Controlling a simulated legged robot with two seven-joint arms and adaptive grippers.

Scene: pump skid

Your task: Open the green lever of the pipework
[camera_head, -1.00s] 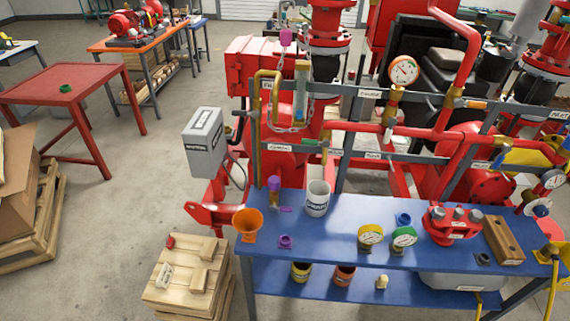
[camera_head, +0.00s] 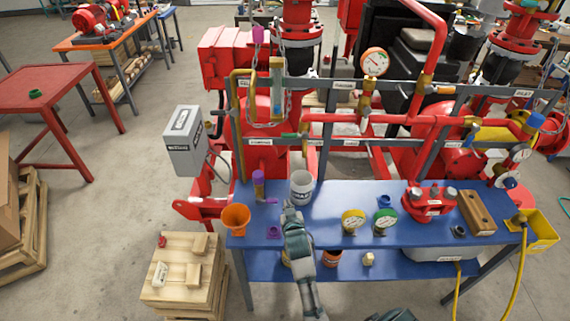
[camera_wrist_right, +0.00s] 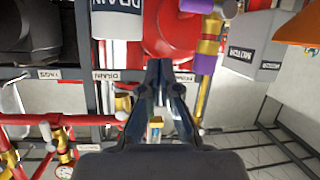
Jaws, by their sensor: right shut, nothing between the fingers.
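The green lever (camera_head: 290,135) shows small on the pipework's grey frame (camera_head: 330,141) in the head view, roughly level, above and behind the blue bench. I cannot make it out surely in the wrist view. My right gripper (camera_head: 290,208) is over the front part of the bench, just in front of the white DRAIN cup (camera_head: 301,186), and apart from the lever. In the wrist view its fingers (camera_wrist_right: 160,80) are together and empty, and the cup (camera_wrist_right: 117,22) stands upside down at the top.
The blue bench (camera_head: 330,213) carries an orange funnel (camera_head: 236,218), a purple-topped fitting (camera_head: 258,184), yellow gauge (camera_head: 352,221), green gauge (camera_head: 385,219) and a red flange part (camera_head: 430,203). A grey MOTOR box (camera_head: 184,141) stands left. A wooden crate (camera_head: 185,275) is at lower left.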

